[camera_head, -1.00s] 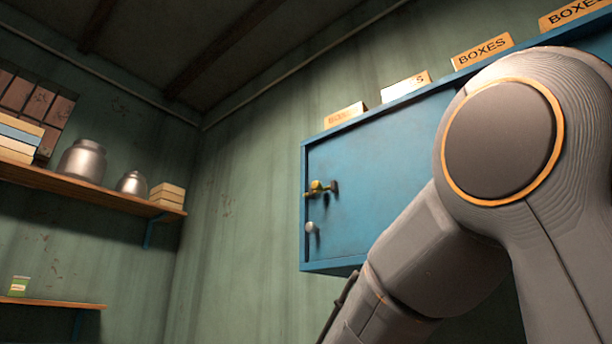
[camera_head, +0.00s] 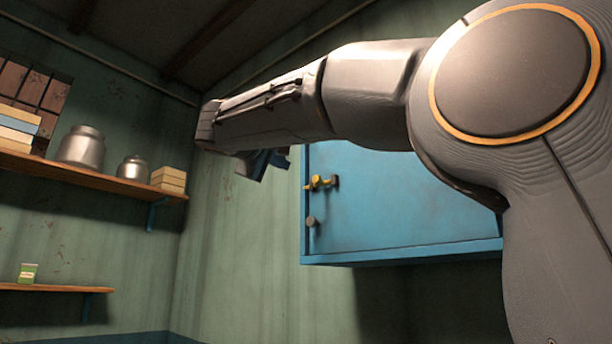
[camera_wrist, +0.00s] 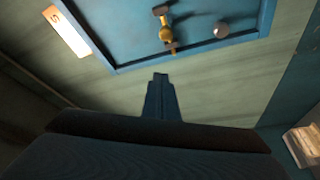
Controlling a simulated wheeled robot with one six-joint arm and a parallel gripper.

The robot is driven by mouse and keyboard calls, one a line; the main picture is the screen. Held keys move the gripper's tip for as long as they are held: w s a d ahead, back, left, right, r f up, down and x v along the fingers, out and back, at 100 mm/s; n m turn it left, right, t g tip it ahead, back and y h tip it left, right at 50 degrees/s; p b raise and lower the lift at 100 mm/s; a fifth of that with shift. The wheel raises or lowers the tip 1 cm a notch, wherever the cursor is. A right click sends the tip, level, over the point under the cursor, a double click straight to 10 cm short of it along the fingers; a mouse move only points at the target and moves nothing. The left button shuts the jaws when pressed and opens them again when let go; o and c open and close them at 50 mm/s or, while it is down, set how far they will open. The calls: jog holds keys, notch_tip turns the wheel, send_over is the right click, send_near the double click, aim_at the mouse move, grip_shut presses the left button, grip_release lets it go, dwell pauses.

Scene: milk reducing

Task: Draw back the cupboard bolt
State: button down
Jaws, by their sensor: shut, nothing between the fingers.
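The blue cupboard (camera_head: 410,213) hangs on the green wall. Its yellow bolt (camera_head: 319,182) lies across the left edge of the door, above a round knob (camera_head: 311,221). In the wrist view the bolt (camera_wrist: 166,30) is at the top, with the knob (camera_wrist: 221,30) to its right and the cupboard's blue edge (camera_wrist: 125,66) below them. My gripper (camera_wrist: 160,78) is shut and empty, its tips pointing toward the bolt with a gap between. In the head view my gripper (camera_head: 265,168) is partly hidden by the wrist, left of the cupboard and slightly above bolt height.
A wooden shelf (camera_head: 95,182) on the left wall holds metal jars (camera_head: 82,147) and stacked boxes (camera_head: 168,180). A lower shelf (camera_head: 55,289) carries a small green container (camera_head: 28,273). The wall space left of and below the cupboard is free.

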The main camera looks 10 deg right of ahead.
jog(key=shift+w, duration=0.1)
jog(key=p+x, duration=0.6)
jog(key=x, duration=0.4)
jog(key=shift+s+d+f+p, duration=0.2)
jog(key=shift+s+d+f, duration=0.3)
jog(key=shift+s+d, duration=0.15)
jog(key=shift+s+d+f+p, duration=0.2)
jog(key=shift+s+d+f, duration=0.35)
jog(key=shift+s, duration=0.25)
